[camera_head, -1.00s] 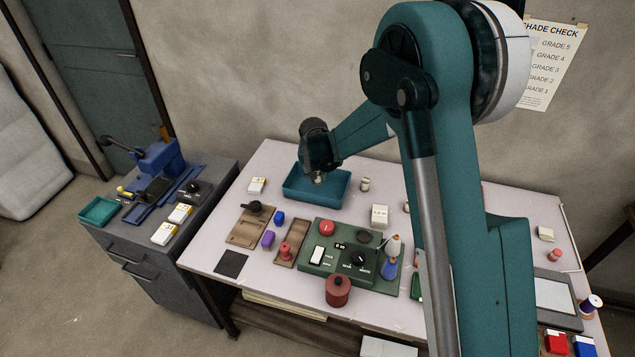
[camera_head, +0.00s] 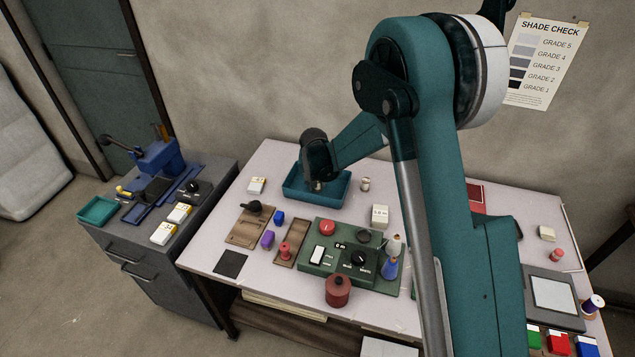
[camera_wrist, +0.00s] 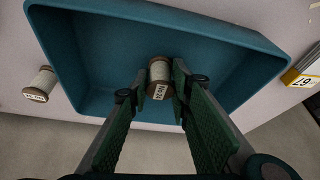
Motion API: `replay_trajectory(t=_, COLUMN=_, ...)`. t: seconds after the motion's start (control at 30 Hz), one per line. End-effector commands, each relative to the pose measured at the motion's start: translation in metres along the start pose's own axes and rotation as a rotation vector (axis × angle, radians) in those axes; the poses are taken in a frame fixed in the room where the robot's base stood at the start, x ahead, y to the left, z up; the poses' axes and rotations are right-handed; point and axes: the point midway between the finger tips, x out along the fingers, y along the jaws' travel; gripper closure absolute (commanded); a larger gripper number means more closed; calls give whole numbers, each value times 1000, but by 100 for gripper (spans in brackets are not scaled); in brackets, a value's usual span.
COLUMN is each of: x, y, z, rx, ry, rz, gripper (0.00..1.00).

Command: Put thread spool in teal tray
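The teal tray (camera_head: 343,196) stands near the back left of the pale table. It fills the upper part of the wrist view (camera_wrist: 75,70). A thread spool (camera_wrist: 160,78) with cream thread, brown ends and a numbered label sits between my fingertips. My gripper (camera_wrist: 160,84) is closed around it with a finger at each side. In the head view my gripper (camera_head: 317,184) reaches down inside the tray's outline. The spool is small there, and I cannot tell whether it touches the tray floor.
Another cream spool (camera_head: 365,184) stands just outside the tray's right side; the wrist view shows it too (camera_wrist: 40,84). A white-and-yellow box (camera_head: 257,185) is left of the tray. A green control panel (camera_head: 322,278) lies in front. A smaller teal tray (camera_head: 98,210) is on the side cabinet.

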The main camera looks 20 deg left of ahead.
Motion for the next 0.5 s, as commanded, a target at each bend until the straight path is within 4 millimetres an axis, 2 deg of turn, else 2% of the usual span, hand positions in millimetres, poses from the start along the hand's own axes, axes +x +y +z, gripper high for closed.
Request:
replay_trajectory(t=0.03, x=0, y=0, z=0, rx=0, ry=0, rz=0, gripper=73)
replay_trajectory(t=0.1, x=0, y=0, z=0, rx=0, ry=0, rz=0, gripper=64)
replay_trajectory(t=0.5, x=-2, y=0, z=-1, rx=0, ry=0, rz=0, gripper=64)
